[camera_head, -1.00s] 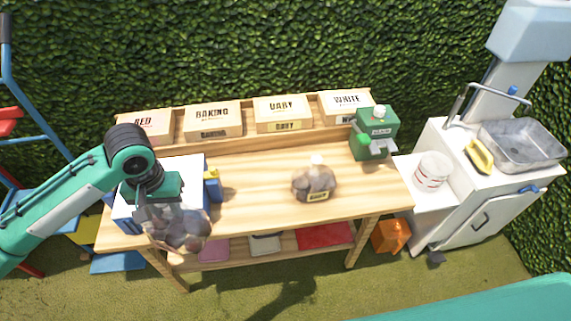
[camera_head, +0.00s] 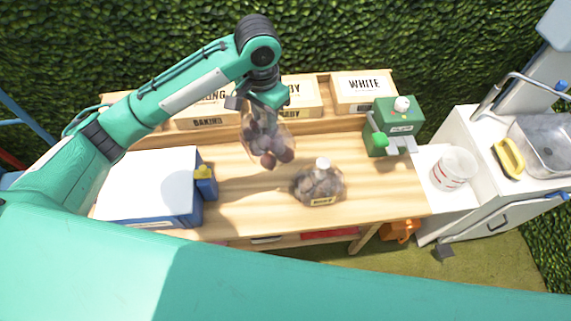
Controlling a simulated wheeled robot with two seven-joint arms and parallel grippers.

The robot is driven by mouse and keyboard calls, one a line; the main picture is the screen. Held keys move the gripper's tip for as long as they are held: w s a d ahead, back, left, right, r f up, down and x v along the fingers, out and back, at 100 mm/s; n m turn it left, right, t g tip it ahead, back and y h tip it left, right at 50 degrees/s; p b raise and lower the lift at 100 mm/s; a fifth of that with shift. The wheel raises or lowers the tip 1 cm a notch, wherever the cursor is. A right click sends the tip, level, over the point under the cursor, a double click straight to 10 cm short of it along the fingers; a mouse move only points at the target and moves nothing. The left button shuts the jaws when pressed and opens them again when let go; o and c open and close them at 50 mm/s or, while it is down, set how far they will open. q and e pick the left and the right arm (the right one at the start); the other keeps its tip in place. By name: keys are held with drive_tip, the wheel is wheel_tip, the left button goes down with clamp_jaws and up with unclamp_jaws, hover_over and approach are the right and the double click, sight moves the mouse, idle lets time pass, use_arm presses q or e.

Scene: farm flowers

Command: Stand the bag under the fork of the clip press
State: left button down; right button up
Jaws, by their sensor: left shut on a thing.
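My left gripper (camera_head: 258,100) is shut on the top of a clear bag (camera_head: 266,140) filled with reddish-brown potatoes. The bag hangs above the bench, near its back labelled boxes. The green clip press (camera_head: 390,127) stands at the bench's right end, with a white knob on top, a green knob at its left and a grey fork low at its front. The held bag is to the left of the press and apart from it. A second bag (camera_head: 318,185), with a white top and a label, stands on the bench. My right gripper is out of view.
The wooden bench (camera_head: 245,200) has clear surface around the standing bag and before the press. A blue-and-white box (camera_head: 150,185) with a yellow part takes up the left end. A white-labelled box (camera_head: 364,88) is at the back. A white bucket (camera_head: 453,168) stands on the right cabinet.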

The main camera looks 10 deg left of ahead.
use_arm(q)
wheel_tip(320, 180, down, 13)
drive_tip(key=shift+s+f+p, duration=0.1)
drive_tip(key=shift+p, duration=1.1)
drive_tip(key=shift+f+p, duration=0.45)
drive_tip(key=shift+f, duration=2.1)
drive_tip(key=c, duration=1.1)
unclamp_jaws()
drive_tip(key=shift+f, duration=0.15)
drive_tip(key=shift+s, duration=0.1)
